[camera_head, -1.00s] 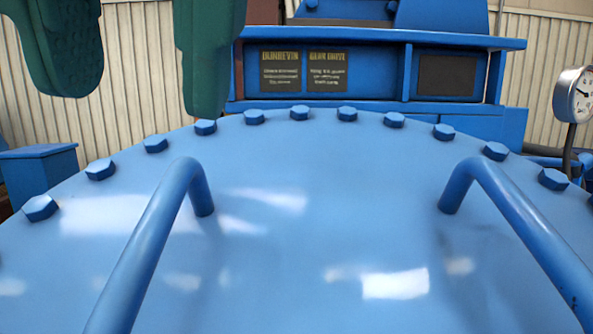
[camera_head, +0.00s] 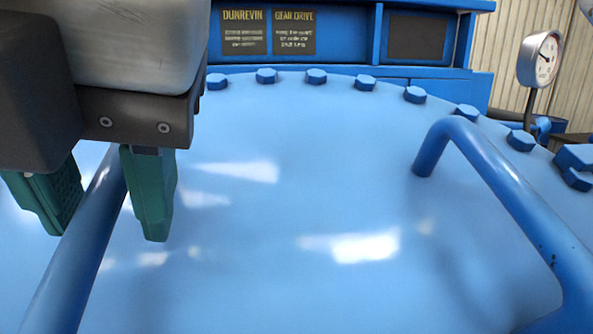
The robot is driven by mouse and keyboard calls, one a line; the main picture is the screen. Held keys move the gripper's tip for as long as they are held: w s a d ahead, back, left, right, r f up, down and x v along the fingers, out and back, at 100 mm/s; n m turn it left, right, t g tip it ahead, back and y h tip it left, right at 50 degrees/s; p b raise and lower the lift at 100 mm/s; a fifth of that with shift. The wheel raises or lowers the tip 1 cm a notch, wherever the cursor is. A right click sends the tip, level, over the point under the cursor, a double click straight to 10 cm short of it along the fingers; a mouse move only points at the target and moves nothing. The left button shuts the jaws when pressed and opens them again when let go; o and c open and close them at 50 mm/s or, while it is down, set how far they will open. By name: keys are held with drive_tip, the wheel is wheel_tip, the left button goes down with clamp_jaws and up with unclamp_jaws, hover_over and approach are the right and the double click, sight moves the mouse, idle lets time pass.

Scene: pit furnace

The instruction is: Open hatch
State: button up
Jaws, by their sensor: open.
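The hatch (camera_head: 300,190) is a broad, glossy blue round lid lying closed, with hexagonal bolts along its far rim. It has two blue bar handles, a left one (camera_head: 70,275) and a right one (camera_head: 498,178). My gripper (camera_head: 100,215) is at the upper left, its two green fingers pointing down and spread apart. In the picture one finger is on each side of the left handle, with the bar showing between them. Contact and the exact depth cannot be told. The gripper body hides the handle's far end. Nothing else shows between the fingers.
Behind the lid stands a blue housing (camera_head: 345,32) with two dark label plates. The lid's middle is clear.

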drive_tip(key=shift+c, duration=0.4)
clamp_jaws()
